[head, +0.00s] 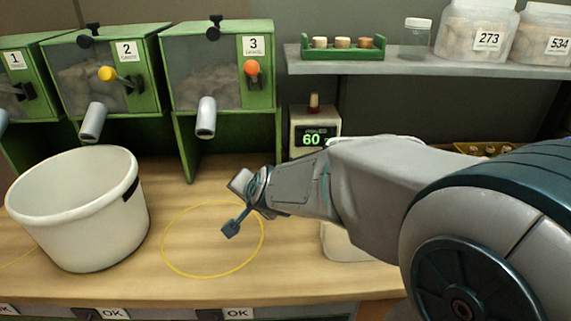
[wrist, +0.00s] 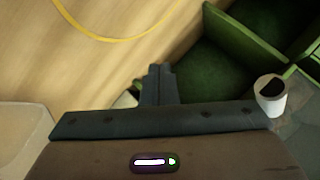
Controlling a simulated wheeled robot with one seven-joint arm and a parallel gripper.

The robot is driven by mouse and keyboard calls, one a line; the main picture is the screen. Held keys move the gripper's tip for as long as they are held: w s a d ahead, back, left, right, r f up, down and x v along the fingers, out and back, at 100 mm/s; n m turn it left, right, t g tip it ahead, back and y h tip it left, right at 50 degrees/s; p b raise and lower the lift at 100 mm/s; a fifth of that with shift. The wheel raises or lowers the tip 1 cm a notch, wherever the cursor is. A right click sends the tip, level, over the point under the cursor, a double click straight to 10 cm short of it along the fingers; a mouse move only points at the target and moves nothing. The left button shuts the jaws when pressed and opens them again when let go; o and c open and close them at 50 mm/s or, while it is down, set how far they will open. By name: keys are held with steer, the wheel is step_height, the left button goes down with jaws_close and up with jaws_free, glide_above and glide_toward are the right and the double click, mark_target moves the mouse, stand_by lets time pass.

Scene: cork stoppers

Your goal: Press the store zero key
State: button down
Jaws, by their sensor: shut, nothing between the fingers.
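A cream display unit (head: 294,133) stands at the back of the bench beside bin 3, reading a green "60" (head: 312,138). No key marked store zero is legible in either view; my arm covers the area just below the display. My gripper (head: 231,229) is over the right part of the yellow ring on the bench, in front of bin 3 and apart from the display unit. In the wrist view its fingers (wrist: 157,84) are together and empty.
A white bucket (head: 75,215) stands at left. Green bins, including bin 3 (head: 220,68), line the back, with spouts hanging down. A shelf (head: 400,62) holds a cork tray and jars. A pale container (head: 350,245) is partly behind my arm. Bench inside the yellow ring (head: 205,255) is clear.

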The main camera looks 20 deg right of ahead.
steer(key=w+d+f+m+h+b, duration=0.1)
steer(key=w+d+f+m+h, duration=0.1)
steer(key=w+d+m+h, duration=0.1)
steer(key=w+d+f+m+t+h+b, duration=0.1)
steer(key=w+d+f+m+h+b, duration=0.1)
steer(key=m, duration=0.5)
steer(key=w+d+f+m+h+b, duration=0.1)
steer(key=w+d+f+m+h, duration=0.1)
steer(key=w+d+m+h, duration=0.1)
steer(key=shift+w+d+m+t+h+b, duration=0.15)
steer(key=shift+d+m+h, duration=0.1)
steer(key=shift+m+h, duration=0.5)
steer(key=shift+w+d+m+t+h+b, duration=0.2)
steer(key=shift+m+h, duration=0.25)
steer(key=shift+h, duration=0.6)
steer(key=s+m+h, duration=0.1)
steer(key=d+f+m+g+h, duration=0.1)
steer(key=m+h, duration=0.1)
steer(key=s+d+m+g+h+b, duration=0.1)
steer(key=shift+s+d+f+h, duration=0.1)
steer(key=shift+s+f+h, duration=0.1)
steer(key=shift+s+h, duration=0.1)
steer(key=shift+s+d+m+g+h, duration=0.2)
steer(key=shift+s+m+g+h, duration=0.3)
steer(key=shift+m, duration=0.2)
